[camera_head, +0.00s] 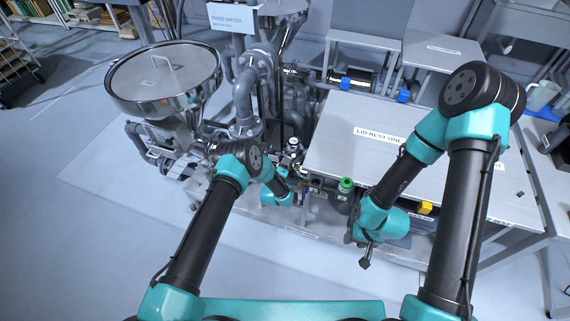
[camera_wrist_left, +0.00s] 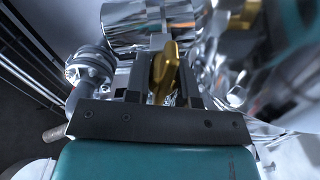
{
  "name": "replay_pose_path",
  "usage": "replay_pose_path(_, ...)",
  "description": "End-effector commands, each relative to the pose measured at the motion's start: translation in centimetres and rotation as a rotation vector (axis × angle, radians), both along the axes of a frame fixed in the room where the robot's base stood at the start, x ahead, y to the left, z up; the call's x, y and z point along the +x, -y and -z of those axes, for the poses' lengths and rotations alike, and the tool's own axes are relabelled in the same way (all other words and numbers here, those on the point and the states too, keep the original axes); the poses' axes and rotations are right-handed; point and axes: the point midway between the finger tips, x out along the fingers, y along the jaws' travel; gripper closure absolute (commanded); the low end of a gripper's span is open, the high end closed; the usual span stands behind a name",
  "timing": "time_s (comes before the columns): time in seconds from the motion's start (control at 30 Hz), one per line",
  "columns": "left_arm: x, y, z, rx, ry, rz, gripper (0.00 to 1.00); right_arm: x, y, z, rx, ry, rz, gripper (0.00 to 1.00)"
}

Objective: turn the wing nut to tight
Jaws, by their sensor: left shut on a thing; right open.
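A brass-coloured wing nut (camera_wrist_left: 163,68) stands between the two dark fingers of my left gripper (camera_wrist_left: 162,84) in the left wrist view. The fingers are shut on it. A shiny metal cylinder rises just beyond it. In the head view the wing nut cannot be made out, and my left fingertips are hidden among the arm and machine parts. The steel hopper (camera_head: 168,108) stands at the left with its round lid on top. My right gripper (camera_head: 366,258) hangs low in front of the bench, open, with nothing seen in it.
A metal bench top (camera_head: 350,165) labelled for lid rest lies right of centre. Pipes (camera_head: 245,100) and a second hopper stand behind the first. A green-capped container (camera_head: 345,190) is near the bench's front edge. The floor at the left is clear.

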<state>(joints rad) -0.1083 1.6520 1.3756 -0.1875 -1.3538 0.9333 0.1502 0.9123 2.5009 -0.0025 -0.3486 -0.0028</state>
Motion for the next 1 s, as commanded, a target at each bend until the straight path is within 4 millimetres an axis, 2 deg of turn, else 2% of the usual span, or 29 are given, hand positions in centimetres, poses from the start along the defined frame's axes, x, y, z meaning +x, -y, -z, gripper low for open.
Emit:
replay_pose_path(0.37, -0.02, 0.06, -0.15, 0.113, 0.036, 0.0, 1.0, 0.0, 0.0, 0.0, 0.0, 0.0, 0.0, 0.57)
replay_pose_path(1.0, -0.11, 0.34, -0.52, 0.524, 0.168, -0.001, 1.0, 0.0, 0.0, 0.0, 0.0, 0.0, 0.0, 0.57)
